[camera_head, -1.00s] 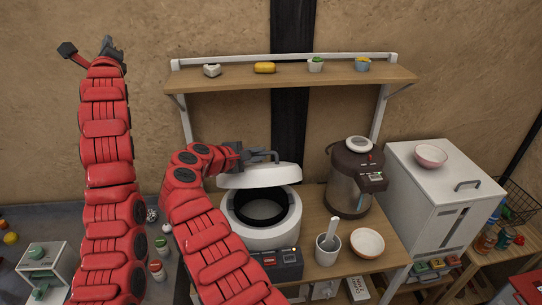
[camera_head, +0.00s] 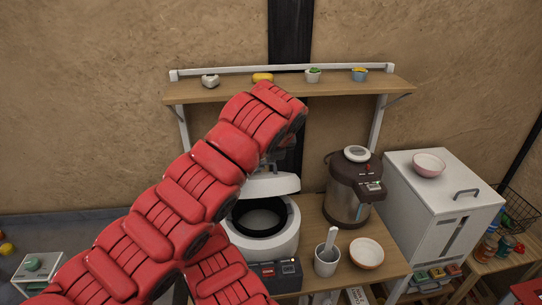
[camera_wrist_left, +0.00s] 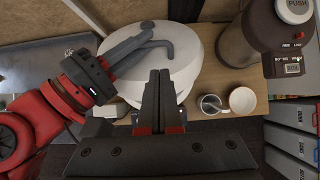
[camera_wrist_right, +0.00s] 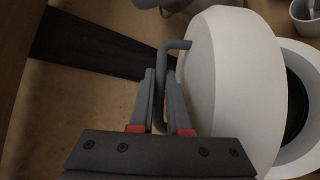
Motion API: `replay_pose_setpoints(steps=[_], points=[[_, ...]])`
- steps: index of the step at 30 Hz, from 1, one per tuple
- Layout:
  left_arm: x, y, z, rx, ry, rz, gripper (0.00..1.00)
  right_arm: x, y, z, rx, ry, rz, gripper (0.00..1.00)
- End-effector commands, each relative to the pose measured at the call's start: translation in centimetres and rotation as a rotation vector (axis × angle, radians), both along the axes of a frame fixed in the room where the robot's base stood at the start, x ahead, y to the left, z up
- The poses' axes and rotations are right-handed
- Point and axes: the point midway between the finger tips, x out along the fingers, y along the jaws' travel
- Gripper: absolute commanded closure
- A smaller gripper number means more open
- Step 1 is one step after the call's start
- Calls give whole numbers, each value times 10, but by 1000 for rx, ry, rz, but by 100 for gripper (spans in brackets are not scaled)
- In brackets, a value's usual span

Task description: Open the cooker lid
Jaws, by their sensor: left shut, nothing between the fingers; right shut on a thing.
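The white cooker (camera_head: 266,240) stands on the wooden table with its dark inner pot showing. Its white lid (camera_head: 270,185) is raised and tilted above the rear of the opening. My right gripper (camera_wrist_right: 160,78) is shut on the lid's grey bent handle (camera_wrist_right: 178,46). In the left wrist view the right gripper (camera_wrist_left: 135,45) is at the handle, to the left. My left gripper (camera_wrist_left: 158,75) is shut and empty, in front of the lid in that view; whether it touches is unclear. In the head view my left arm hides the handle and right gripper.
A brown dispenser (camera_head: 352,190) stands right of the cooker, with a grey cup (camera_head: 326,262) and white bowl (camera_head: 366,253) in front. A wooden shelf (camera_head: 345,90) with small items hangs above. A white cabinet (camera_head: 440,190) bearing a pink bowl (camera_head: 428,165) is farther right.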

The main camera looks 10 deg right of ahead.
Motion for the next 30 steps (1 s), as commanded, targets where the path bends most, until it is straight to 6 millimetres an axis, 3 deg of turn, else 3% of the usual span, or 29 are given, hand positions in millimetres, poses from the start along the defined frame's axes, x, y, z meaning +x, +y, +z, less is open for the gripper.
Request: replay_pose_setpoints(steps=[9,15,30], points=[[31,0,-48,2,4,0,100,0,-3,0,-2,1,-5,100],[43,0,-62,0,0,0,100,0,-2,0,-2,1,-5,100],[48,-1,-61,-4,-3,-1,100,0,-2,0,-2,1,-4,100]])
